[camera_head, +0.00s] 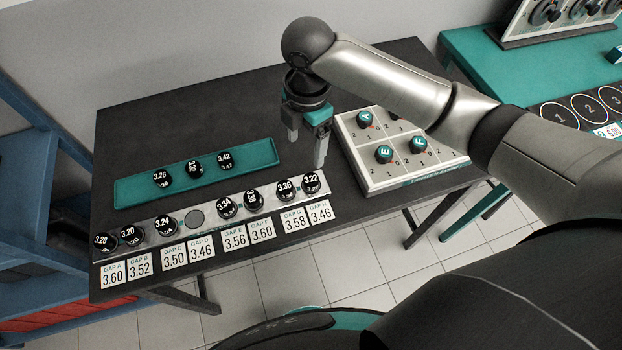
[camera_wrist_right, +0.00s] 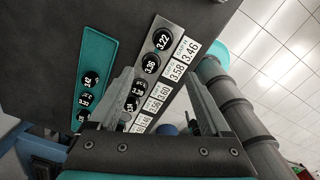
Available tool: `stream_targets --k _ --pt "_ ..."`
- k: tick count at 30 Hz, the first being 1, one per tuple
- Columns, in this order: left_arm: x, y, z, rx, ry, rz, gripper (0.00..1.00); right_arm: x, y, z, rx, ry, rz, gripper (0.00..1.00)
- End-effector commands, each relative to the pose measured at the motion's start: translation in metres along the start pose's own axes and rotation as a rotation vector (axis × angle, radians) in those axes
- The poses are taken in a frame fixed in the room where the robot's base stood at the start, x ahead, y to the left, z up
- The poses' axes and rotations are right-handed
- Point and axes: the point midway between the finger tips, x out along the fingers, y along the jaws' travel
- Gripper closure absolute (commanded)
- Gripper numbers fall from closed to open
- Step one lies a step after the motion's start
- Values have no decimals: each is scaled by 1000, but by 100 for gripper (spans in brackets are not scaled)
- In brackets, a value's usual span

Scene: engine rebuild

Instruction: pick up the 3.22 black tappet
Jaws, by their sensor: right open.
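The 3.22 black tappet (camera_head: 311,183) sits at the right end of the grey rail (camera_head: 178,237), above the GAP H card. It also shows in the right wrist view (camera_wrist_right: 162,41), at the far end of the row. My right gripper (camera_head: 306,152) is open and empty, fingers pointing down. It is above the table, just behind the right end of the rail and apart from the tappet. In the right wrist view the open fingers (camera_wrist_right: 158,78) straddle the row, with the 3.22 tappet beyond their tips. My left gripper is not in view.
The 3.36 tappet (camera_head: 285,190) sits close beside it, with several more along the rail and one empty seat (camera_head: 194,218). A teal tray (camera_head: 130,192) holds three tappets. A white board with teal knobs (camera_head: 352,160) stands to the right. The table's back left is clear.

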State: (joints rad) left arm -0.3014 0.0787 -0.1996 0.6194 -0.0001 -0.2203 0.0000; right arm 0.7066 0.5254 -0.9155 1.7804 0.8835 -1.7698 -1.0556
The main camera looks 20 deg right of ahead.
Motion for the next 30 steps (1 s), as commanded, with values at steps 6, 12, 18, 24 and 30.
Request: stream_targets --k 6,12,18,24,30 --pt "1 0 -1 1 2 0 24 1 2 13 -49 -23 -28 18" --pt "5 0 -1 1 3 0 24 42 0 13 -47 -20 -31 18" --pt "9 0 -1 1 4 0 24 79 0 14 -47 -22 -26 18" --pt "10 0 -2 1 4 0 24 93 0 14 -48 -22 -25 18" --pt "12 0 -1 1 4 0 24 118 -4 14 -47 -21 -27 18"
